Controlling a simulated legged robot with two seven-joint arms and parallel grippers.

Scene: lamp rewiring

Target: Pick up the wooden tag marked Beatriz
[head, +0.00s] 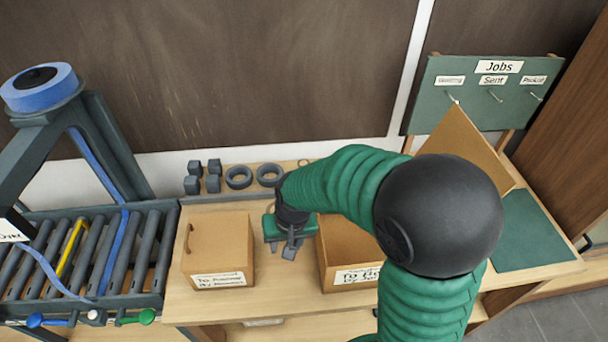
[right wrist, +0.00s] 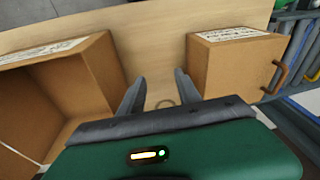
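I cannot make out a wooden tag marked Beatriz in either view. My right gripper (head: 289,250) is above the bench between two wooden boxes. In the right wrist view its two fingers (right wrist: 158,95) stand apart with nothing gripped between them. A small, thin tan ring (right wrist: 165,103) shows low between the fingers, partly cut off by the gripper body; I cannot tell what it belongs to. My left gripper is not in view.
A closed wooden box (head: 218,250) with a handle stands left of the gripper. An open labelled box (head: 347,245) stands right, partly behind my arm. A roller conveyor (head: 90,255) lies left. Dark rings and blocks (head: 204,178) sit behind. A green Jobs board (head: 480,95) stands back right.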

